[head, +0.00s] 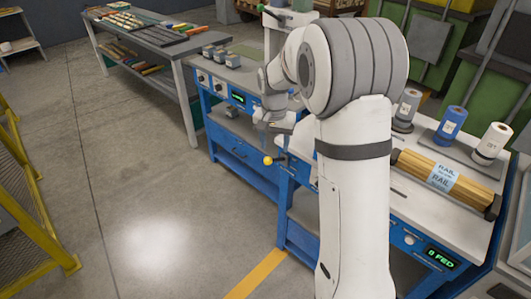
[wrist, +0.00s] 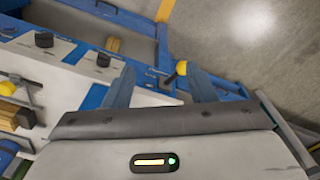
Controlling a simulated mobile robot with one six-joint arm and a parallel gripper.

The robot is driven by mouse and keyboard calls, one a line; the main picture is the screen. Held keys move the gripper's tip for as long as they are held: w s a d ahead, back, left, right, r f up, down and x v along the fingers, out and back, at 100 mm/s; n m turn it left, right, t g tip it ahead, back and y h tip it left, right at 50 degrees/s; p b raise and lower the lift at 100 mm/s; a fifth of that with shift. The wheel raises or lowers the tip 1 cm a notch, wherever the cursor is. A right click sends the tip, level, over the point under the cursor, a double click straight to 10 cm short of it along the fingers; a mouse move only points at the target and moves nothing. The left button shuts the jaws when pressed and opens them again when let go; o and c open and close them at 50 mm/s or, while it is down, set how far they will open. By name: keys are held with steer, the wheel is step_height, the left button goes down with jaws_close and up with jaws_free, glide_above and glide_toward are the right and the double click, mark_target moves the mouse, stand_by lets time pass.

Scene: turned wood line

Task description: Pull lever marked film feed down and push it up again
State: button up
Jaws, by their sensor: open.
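A lever with a yellow ball knob (head: 267,160) sticks out from the front of the blue workbench (head: 290,200), just below my gripper (head: 281,142) in the head view. In the wrist view the yellow knob (wrist: 181,68) lies between the fingertips, closer to the right finger, on a short dark rod. My gripper (wrist: 160,78) is open, with a finger to each side and nothing held. I cannot tell whether a finger touches the lever. Its marking is too small to read, and my arm hides part of the bench around it.
A side table (head: 150,36) with strips stands at the back left. A yellow railing (head: 30,190) runs along the left; the floor between is clear.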

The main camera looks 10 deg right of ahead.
mark_target(268, 157)
steer(key=w+f, duration=0.3)
steer(key=w+f+m+p, duration=0.1)
steer(key=w+f, duration=0.2)
steer(key=f, duration=0.1)
steer(key=w+f+m, duration=0.1)
steer(key=w+f, duration=0.3)
steer(key=shift+a+g+p, duration=0.2)
steer(key=shift+g+p, duration=0.1)
steer(key=shift+g, duration=0.1)
steer(key=shift+m, duration=0.3)
steer(key=f, duration=0.4)
steer(key=f+p, duration=0.1)
steer(key=f, duration=0.2)
steer(key=shift+s+d+f, duration=0.2)
steer(key=shift+f, duration=0.2)
jaws_close()
